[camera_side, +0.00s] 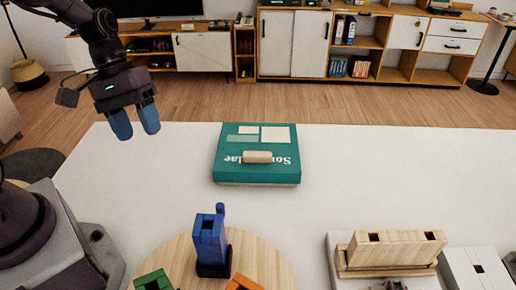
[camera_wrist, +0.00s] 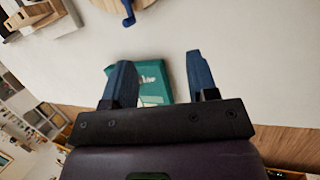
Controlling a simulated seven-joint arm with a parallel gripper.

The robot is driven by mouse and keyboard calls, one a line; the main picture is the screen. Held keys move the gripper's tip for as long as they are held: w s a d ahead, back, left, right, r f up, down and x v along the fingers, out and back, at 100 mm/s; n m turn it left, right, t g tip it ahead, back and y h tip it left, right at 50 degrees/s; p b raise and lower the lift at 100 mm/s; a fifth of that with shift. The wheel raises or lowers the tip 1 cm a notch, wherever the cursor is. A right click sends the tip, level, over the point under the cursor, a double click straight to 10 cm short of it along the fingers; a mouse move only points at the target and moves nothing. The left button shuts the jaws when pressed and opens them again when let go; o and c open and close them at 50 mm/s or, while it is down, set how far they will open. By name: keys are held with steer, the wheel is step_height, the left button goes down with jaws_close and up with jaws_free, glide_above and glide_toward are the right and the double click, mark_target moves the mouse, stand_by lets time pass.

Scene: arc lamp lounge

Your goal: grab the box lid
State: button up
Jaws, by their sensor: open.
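The box lid (camera_side: 232,165) is teal with pale rectangles and lettering that reads upside down. It tops a shallow box on the white table, and a beige peg-like handle (camera_side: 257,157) lies across its middle. My gripper (camera_side: 134,122) is open and empty, with blue fingers pointing down, above and to the left of the box in the side view. In the wrist view the teal lid (camera_wrist: 153,84) shows beyond and between the two fingers of my gripper (camera_wrist: 157,72), partly hidden by the left finger. The handle cannot be made out there.
A round wooden board (camera_side: 268,263) at the front holds a blue block piece (camera_side: 210,240), with green and orange pieces beside it. A pale wooden block (camera_side: 392,249) sits on a white base at front right. The white table (camera_side: 400,175) is clear right of the box.

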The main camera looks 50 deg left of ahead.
steer(key=w+f+n+t+h, duration=0.1)
steer(key=w+f+n+h, duration=0.35)
steer(key=f+n, duration=0.25)
steer(key=n+t, duration=0.9)
steer(key=n, duration=0.3)
glide_toward(256, 153)
steer(key=x, duration=0.3)
steer(key=shift+w+a+f+h, duration=0.1)
steer(key=shift+w+f+h, duration=0.15)
steer(key=shift+w, duration=0.1)
steer(key=shift+d+x, duration=0.25)
steer(key=shift+x, duration=2.35)
steer(key=shift+s, duration=0.15)
jaws_close()
